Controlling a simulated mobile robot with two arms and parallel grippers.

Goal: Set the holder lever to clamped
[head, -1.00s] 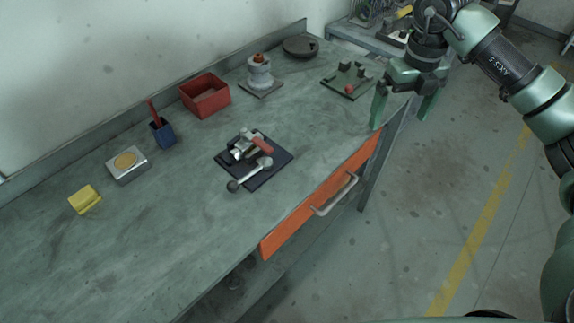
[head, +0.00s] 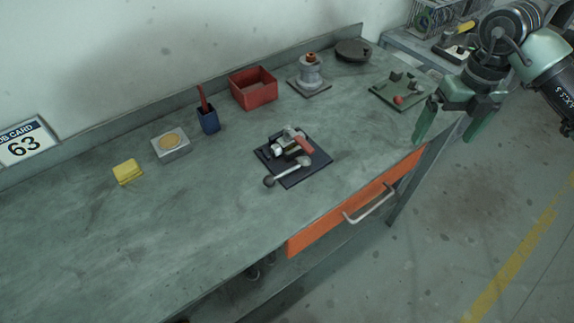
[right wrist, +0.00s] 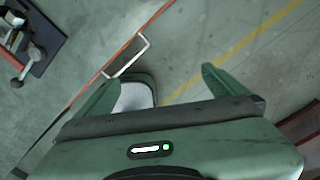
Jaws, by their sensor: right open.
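A dark plate (head: 315,168) on the workbench carries a metal fixture (head: 285,145) with a reddish block-like part (head: 305,145). A grey lever with rounded ends (head: 287,173) lies along its front side; I take it as the holder lever, but cannot be sure. The lever (right wrist: 27,66) also shows at the upper left of the right wrist view, on the dark plate (right wrist: 50,42). My right gripper (head: 449,130) is open and empty, right of the bench front edge and well apart from the fixture. My left gripper is out of view.
A green plate with blocks and a red ball (head: 398,99) lies near my right gripper. A red bin (head: 253,92), blue cup (head: 208,121) and flanged grey part (head: 310,75) stand behind. An orange drawer (head: 330,222) with a protruding handle (head: 370,205) is below the edge.

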